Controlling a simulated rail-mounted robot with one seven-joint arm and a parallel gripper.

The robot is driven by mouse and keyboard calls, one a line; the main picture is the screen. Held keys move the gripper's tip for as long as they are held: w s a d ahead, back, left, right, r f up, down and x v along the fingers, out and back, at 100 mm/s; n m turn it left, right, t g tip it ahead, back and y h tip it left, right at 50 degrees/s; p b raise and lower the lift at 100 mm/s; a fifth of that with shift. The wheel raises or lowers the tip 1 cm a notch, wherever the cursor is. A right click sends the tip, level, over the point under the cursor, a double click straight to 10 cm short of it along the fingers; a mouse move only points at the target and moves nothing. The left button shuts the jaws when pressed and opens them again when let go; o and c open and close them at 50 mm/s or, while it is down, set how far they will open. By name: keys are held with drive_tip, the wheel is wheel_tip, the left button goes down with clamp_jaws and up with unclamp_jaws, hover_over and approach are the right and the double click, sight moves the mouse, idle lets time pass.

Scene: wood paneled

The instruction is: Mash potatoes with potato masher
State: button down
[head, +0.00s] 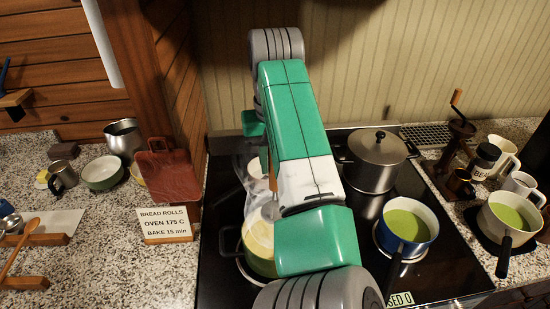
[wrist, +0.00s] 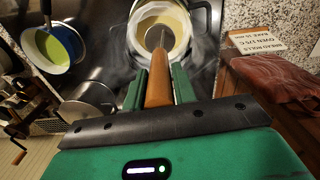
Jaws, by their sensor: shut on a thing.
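The potato masher has a wooden handle (wrist: 158,88) and a metal lower part (wrist: 161,36). My gripper (wrist: 158,76) is shut on the handle, with a green finger on each side. A steaming pot (head: 228,245) with pale yellow contents stands on the left of the stove, partly hidden by my arm. In the wrist view the metal end lies over the middle of the pot's opening; the pot's rim (wrist: 132,42) surrounds it. I cannot tell how deep the masher reaches into the potatoes. In the head view my arm hides most of the gripper.
A lidded steel pot (head: 378,160) and a blue pan of green soup (head: 407,228) stand on the black stove (head: 222,190). A white pan (head: 508,215) sits on the right counter. A bread rolls sign (head: 165,225) and red cutting board (head: 168,170) stand close left of the stove.

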sight(275, 200)
drive_tip(key=shift+f+b, duration=1.2)
drive_tip(key=shift+f, duration=4.7)
wheel_tip(275, 200, up, 3)
drive_tip(key=p, duration=0.2)
drive_tip(key=shift+f+p, duration=0.2)
drive_tip(key=shift+p, duration=0.1)
drive_tip(key=shift+r, duration=0.95)
drive_tip(key=shift+f, duration=0.1)
